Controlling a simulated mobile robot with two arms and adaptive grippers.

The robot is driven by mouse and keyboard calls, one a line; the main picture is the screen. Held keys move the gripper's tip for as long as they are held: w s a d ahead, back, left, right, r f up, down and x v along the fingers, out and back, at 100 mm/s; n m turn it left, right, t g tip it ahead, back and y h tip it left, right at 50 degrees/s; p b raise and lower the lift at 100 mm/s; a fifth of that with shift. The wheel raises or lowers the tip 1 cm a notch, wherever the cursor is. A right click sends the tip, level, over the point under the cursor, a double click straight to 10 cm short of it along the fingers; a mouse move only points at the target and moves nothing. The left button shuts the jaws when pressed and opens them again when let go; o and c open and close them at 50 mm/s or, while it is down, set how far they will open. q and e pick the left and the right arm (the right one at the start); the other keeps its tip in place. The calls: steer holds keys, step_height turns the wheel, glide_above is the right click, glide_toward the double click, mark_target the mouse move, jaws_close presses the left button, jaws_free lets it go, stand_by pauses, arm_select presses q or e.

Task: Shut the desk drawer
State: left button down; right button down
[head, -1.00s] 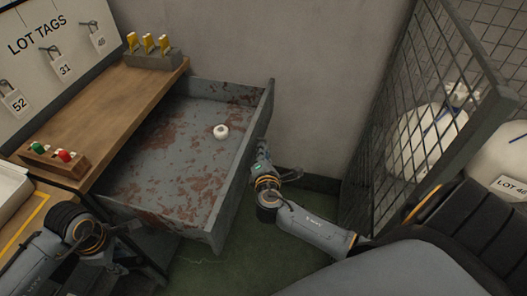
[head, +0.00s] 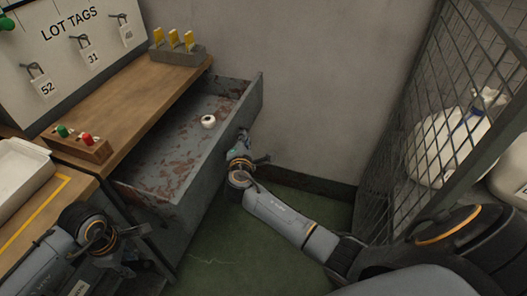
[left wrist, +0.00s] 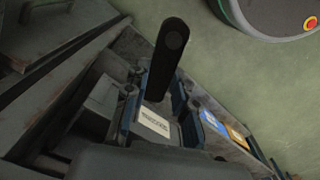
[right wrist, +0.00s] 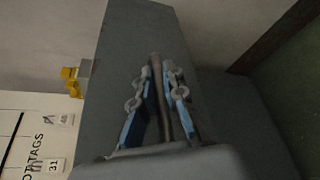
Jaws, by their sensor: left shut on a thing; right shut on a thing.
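The desk drawer (head: 203,190), grey with rusty patches inside, is partly open from under the wooden desk top (head: 140,92). A small white round thing (head: 208,122) lies inside it. My right gripper (head: 241,146) is at the outer face of the drawer front. In the right wrist view its blue fingers (right wrist: 155,100) are shut on the bar handle (right wrist: 160,75). My left gripper (head: 128,262) is low in front of the desk. In the left wrist view its fingers (left wrist: 157,105) are shut on a dark round-ended bar (left wrist: 170,55); what this belongs to is unclear.
A block with yellow tags (head: 178,52) and a red-green button box (head: 76,143) stand on the desk. A white tray (head: 20,172) is at left. A mesh cage (head: 455,105) with white sacks stands at right. Green floor (head: 270,235) lies clear before the drawer.

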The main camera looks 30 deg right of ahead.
steer(key=w+a+b, duration=0.1)
steer(key=w+a, duration=0.1)
steer(key=w+a+b, duration=0.2)
steer(key=w, duration=0.1)
steer(key=w+a+b, duration=0.2)
steer(key=shift+w+a+f, duration=0.35)
steer(key=b, duration=0.9)
glide_above(188, 138)
steer(key=s, duration=0.1)
steer(key=shift+d+r, duration=0.1)
steer(key=shift+d, duration=0.3)
steer(key=shift+w+a+r+b, duration=0.1)
steer(key=shift+w+a+b, duration=0.25)
steer(key=shift+b, duration=0.2)
steer(key=shift+r, duration=0.25)
steer(key=c, duration=1.7)
jaws_free()
steer(key=shift+w+a+f, duration=0.1)
steer(key=shift+w, duration=0.05)
